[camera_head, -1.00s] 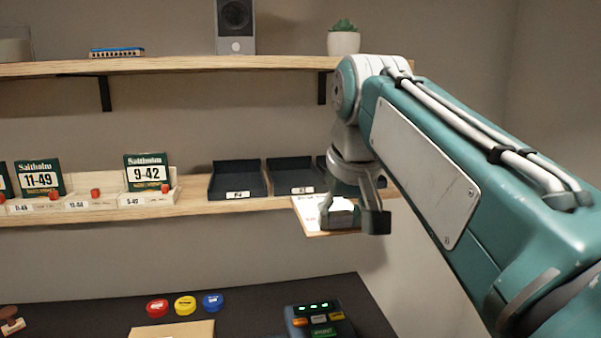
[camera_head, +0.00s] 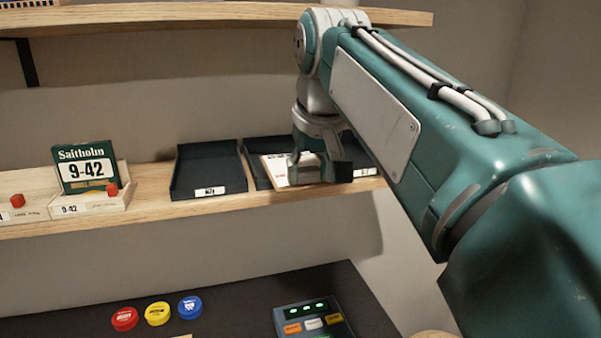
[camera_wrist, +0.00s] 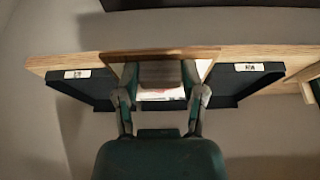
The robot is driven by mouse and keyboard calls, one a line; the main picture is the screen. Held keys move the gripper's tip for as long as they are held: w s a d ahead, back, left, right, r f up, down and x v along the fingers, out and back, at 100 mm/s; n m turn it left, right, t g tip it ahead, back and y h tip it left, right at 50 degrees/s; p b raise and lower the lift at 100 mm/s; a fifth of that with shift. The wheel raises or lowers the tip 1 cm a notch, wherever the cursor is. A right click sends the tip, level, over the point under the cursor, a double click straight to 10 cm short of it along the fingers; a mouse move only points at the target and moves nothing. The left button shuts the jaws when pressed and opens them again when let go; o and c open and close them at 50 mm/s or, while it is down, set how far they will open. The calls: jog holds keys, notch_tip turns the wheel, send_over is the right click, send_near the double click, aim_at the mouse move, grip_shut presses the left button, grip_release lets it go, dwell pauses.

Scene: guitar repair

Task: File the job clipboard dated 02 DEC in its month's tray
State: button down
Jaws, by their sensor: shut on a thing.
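My gripper (camera_head: 321,172) is shut on a clipboard (camera_head: 273,172) with a white sheet and a brown board. Its date cannot be read. The clipboard is over the middle dark tray (camera_head: 254,155) on the lower shelf and hides much of it; whether it touches the tray is unclear. The left tray (camera_head: 208,172) looks empty, and its small label is too blurred to read. The right tray (camera_head: 366,158) is partly behind my arm. In the wrist view, the clipboard (camera_wrist: 160,54) lies between two trays, one at left (camera_wrist: 92,92) and one at right (camera_wrist: 238,84).
The wooden lower shelf (camera_head: 150,200) also carries a green 9-42 card (camera_head: 87,168) in a wooden holder at left. An upper shelf (camera_head: 200,14) runs above. Below, a dark bench holds red, yellow and blue round pieces (camera_head: 157,313) and a button box (camera_head: 313,318).

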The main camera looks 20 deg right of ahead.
aim_at(288, 155)
jog(key=shift+w, duration=6.4)
jog(key=shift+f, duration=1.85)
jog(key=shift+c, duration=0.5)
grip_release()
jog(key=shift+r, duration=2.5)
